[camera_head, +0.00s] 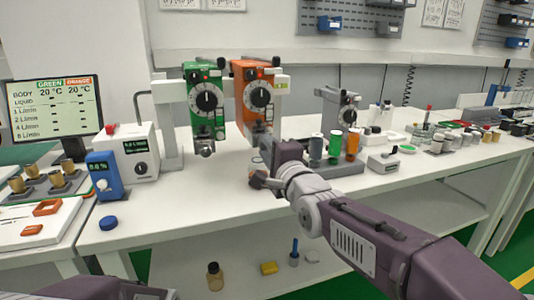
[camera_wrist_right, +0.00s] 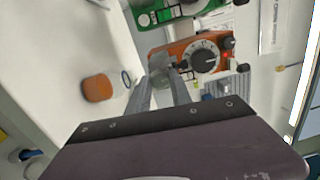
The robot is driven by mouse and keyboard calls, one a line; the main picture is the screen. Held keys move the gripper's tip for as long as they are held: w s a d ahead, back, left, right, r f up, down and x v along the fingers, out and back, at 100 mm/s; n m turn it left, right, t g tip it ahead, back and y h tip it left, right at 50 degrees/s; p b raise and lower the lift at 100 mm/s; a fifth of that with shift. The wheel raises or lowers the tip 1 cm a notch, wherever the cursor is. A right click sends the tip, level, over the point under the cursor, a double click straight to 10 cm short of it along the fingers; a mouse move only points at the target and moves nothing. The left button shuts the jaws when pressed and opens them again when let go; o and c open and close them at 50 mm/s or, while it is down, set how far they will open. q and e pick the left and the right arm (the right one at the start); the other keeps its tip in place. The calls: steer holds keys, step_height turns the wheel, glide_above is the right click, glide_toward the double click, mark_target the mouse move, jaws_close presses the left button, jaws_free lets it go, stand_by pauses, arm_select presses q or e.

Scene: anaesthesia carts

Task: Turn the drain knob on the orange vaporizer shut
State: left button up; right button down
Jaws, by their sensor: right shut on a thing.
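The orange vaporizer (camera_head: 252,97) hangs on the stand beside the green vaporizer (camera_head: 205,100), its dial facing me. It also shows in the right wrist view (camera_wrist_right: 185,47), turned on its side. My right gripper (camera_wrist_right: 164,82) is at the lower end of the orange vaporizer. Its two fingers are closed on the grey drain knob (camera_wrist_right: 160,61), which they partly cover. In the head view my wrist hides the knob and the fingertips, so I cannot tell how far the knob is turned. My left gripper is out of view.
A blue cap (camera_head: 108,222) and a blue meter (camera_head: 104,175) stand at the left. A grey stand with coloured bottles (camera_head: 334,146) is close to my right wrist.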

steer(key=shift+m, duration=0.7)
steer(key=c, duration=1.1)
jaws_free()
steer(key=shift+c, duration=0.2)
steer(key=p+v, duration=0.5)
steer(key=v, duration=0.4)
